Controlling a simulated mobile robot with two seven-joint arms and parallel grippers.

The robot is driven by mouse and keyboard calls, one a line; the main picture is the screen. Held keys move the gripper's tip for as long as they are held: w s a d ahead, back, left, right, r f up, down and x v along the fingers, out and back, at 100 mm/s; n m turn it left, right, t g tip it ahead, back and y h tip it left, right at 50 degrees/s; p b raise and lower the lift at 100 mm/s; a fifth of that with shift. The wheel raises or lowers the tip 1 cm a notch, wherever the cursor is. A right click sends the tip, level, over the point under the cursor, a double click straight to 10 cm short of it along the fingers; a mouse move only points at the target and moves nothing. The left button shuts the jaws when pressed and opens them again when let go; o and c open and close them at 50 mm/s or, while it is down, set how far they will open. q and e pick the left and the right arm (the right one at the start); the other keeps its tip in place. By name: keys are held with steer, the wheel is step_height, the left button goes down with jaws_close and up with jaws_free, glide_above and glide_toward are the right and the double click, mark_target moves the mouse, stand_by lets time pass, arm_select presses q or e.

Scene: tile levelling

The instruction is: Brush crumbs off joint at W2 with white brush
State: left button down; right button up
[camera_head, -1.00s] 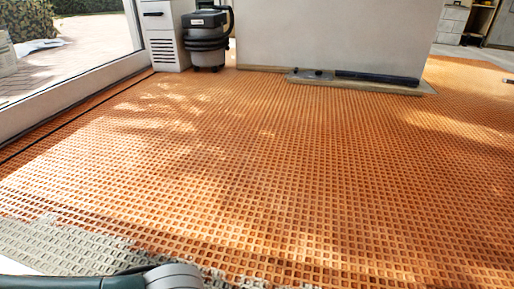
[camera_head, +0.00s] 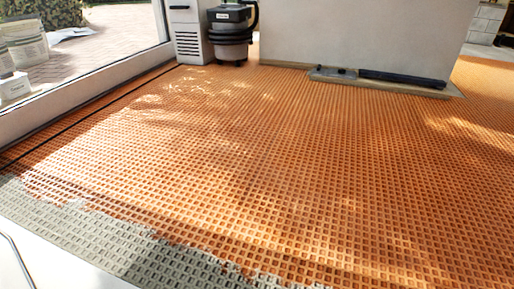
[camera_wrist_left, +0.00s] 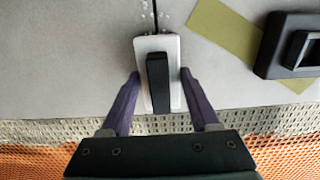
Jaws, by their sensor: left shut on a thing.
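In the left wrist view, my left gripper (camera_wrist_left: 157,92) is shut on a white brush (camera_wrist_left: 172,52) with a black grip, one purple finger on each side. The brush lies over a pale grey tile surface (camera_wrist_left: 65,60), near its edge. A thin dark joint (camera_wrist_left: 155,12) runs up from the brush's far end to the top of the view. Small whitish crumbs (camera_wrist_left: 147,14) lie along both sides of the joint. The brush hides the nearer part of the joint, and its bristles cannot be seen. No W2 label is readable. My right gripper is not in view.
A yellow-green strip (camera_wrist_left: 222,30) and a black frame-shaped thing (camera_wrist_left: 271,58) lie right of the brush.

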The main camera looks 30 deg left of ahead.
arm_select(q)
steer(key=shift+s+d, duration=0.15)
steer(key=shift+s, duration=0.15)
steer(key=shift+s+d+p, duration=0.15)
steer(key=shift+s+p, duration=0.5)
steer(key=shift+s, duration=0.4)
steer(key=shift+s+d, duration=0.15)
steer(key=shift+s, duration=0.45)
steer(key=shift+s+d+p, duration=0.2)
steer(key=shift+s+p, duration=0.25)
steer(key=shift+s, duration=0.3)
steer(key=shift+s+d+r, duration=0.1)
steer(key=shift+s, duration=0.2)
steer(key=shift+s+d+p, duration=0.15)
steer(key=shift+s+p, duration=0.2)
steer(key=shift+s, duration=0.05)
steer(key=shift+s+d, duration=0.15)
steer(key=shift+s, duration=0.65)
steer(key=shift+s, duration=0.1)
